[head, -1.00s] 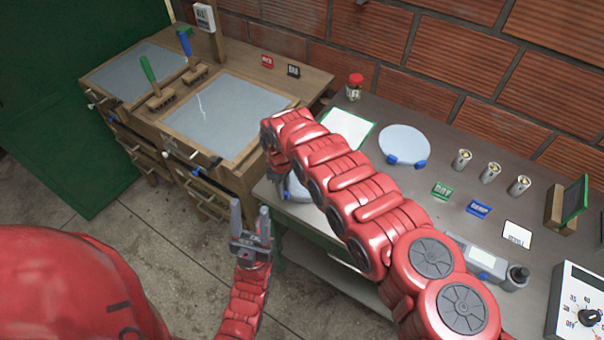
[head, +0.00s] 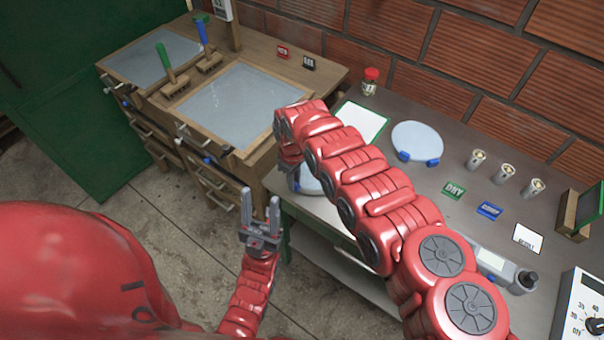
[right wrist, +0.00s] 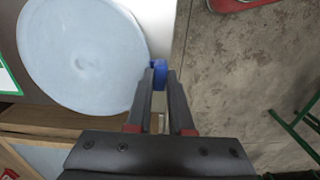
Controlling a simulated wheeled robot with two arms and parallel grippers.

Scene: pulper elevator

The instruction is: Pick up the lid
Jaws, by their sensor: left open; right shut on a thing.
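A pale blue-grey round lid (right wrist: 85,50) with a blue tab (right wrist: 160,72) fills the left of the right wrist view. My right gripper (right wrist: 160,88) is shut on this tab, its two dark fingers on either side of it. In the head view this lid (head: 309,183) is at the near left corner of the grey table, mostly hidden by my right arm. A similar pale disc with blue tabs (head: 417,138) lies farther back on the table. My left gripper (head: 261,212) is open and empty, in front of the wooden bench and apart from the lid.
A green-edged white sheet (head: 361,122) lies between the two discs. A red-capped jar (head: 370,82), several metal cups (head: 504,174) and small labels stand on the table (head: 450,150). The wooden bench (head: 295,87) adjoins at left. The floor in front is clear.

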